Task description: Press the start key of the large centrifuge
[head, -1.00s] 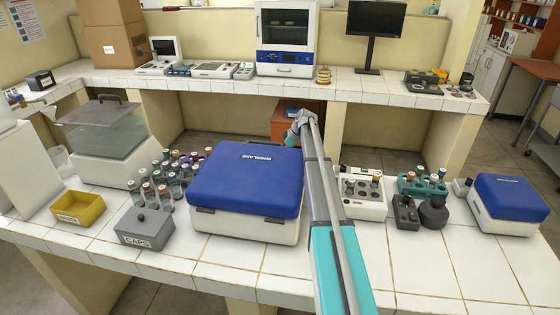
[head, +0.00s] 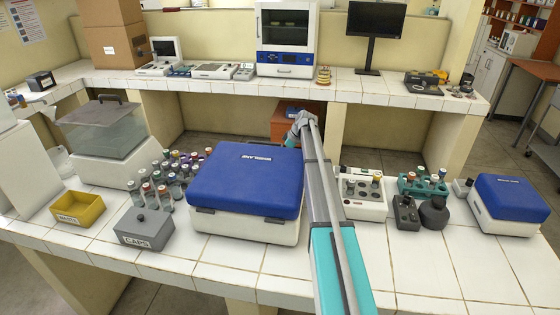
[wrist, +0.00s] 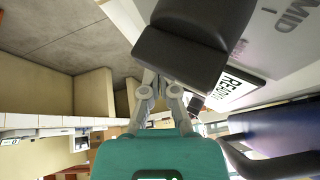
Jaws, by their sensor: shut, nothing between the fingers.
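The large centrifuge (head: 245,185) has a blue lid and a white body and stands mid-bench in the head view, lid down. My arm reaches past its right side, and my gripper's fingers are hidden behind it there. In the wrist view my gripper (wrist: 185,50) is shut and empty, its dark fingertips close over a pale panel (wrist: 285,50) with the letters "MID" and a small display (wrist: 238,88) reading "READY". I cannot tell whether the fingertips touch the panel. I cannot make out the start key; the fingers cover part of the panel.
Several capped tubes, a grey caps box (head: 145,229) and a yellow box (head: 78,209) are on the left. The front right bench is clear.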

